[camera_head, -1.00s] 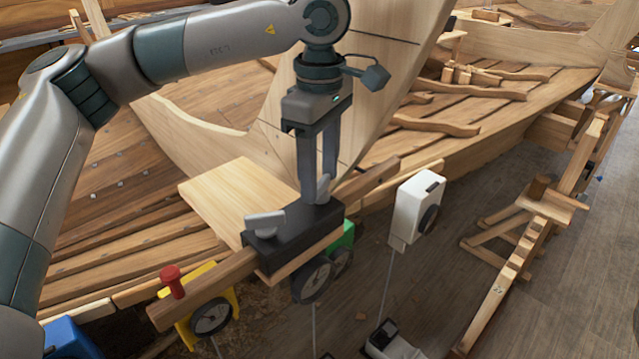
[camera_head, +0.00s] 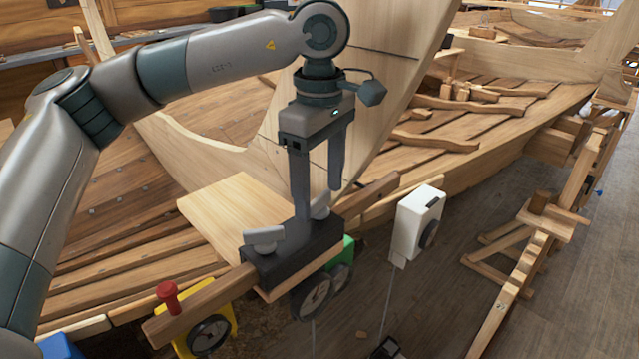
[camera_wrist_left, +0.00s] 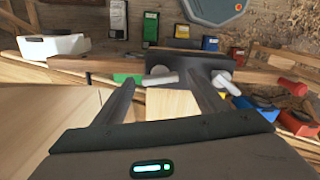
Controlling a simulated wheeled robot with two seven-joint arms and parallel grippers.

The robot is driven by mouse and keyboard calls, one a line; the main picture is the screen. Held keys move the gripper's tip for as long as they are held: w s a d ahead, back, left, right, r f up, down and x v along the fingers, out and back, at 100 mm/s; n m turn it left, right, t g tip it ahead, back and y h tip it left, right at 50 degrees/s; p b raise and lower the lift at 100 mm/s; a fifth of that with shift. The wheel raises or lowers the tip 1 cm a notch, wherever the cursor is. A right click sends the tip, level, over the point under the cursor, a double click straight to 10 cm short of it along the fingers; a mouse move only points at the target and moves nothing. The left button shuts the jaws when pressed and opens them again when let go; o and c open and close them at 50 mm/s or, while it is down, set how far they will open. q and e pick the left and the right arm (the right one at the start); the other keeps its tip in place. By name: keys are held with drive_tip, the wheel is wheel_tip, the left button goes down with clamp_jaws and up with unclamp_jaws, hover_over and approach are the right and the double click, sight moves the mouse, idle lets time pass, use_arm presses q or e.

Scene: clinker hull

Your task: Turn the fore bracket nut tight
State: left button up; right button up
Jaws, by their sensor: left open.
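A black bracket (camera_head: 292,257) sits on a wooden rail (camera_head: 200,305) and carries two grey nuts with lever-like handles. One nut (camera_head: 263,239) is at the bracket's left end, the other nut (camera_head: 321,207) at its right end in the head view. My left gripper (camera_head: 320,200) is open and points down at the right-end nut, one finger on either side of it. In the left wrist view that nut (camera_wrist_left: 160,77) shows between the fingertips, and the other nut (camera_wrist_left: 226,83) is to the right. Contact with the nut cannot be told. Which nut is fore is not marked.
A red peg (camera_head: 168,296) stands on the rail's left end. Yellow (camera_head: 222,325) and green devices with dials hang below the rail. A white box (camera_head: 418,215) is to the right. A pale board (camera_head: 232,212) lies behind the bracket.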

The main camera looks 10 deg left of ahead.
use_arm(q)
drive_tip(key=shift+r, duration=0.1)
drive_tip(key=shift+r, duration=0.65)
wheel_tip(320, 180, up, 11)
drive_tip(key=b, duration=0.2)
wheel_tip(320, 180, up, 5)
hover_over(320, 197)
use_arm(e)
drive_tip(key=shift+t+y, duration=0.3)
drive_tip(key=shift+t, duration=0.5)
drive_tip(key=w, duration=0.1)
drive_tip(key=w+a, duration=0.1)
drive_tip(key=w, duration=0.1)
drive_tip(key=w+a+r, duration=0.1)
drive_tip(key=w, duration=0.1)
drive_tip(key=shift+a+r, duration=0.1)
drive_tip(key=shift+a, duration=0.1)
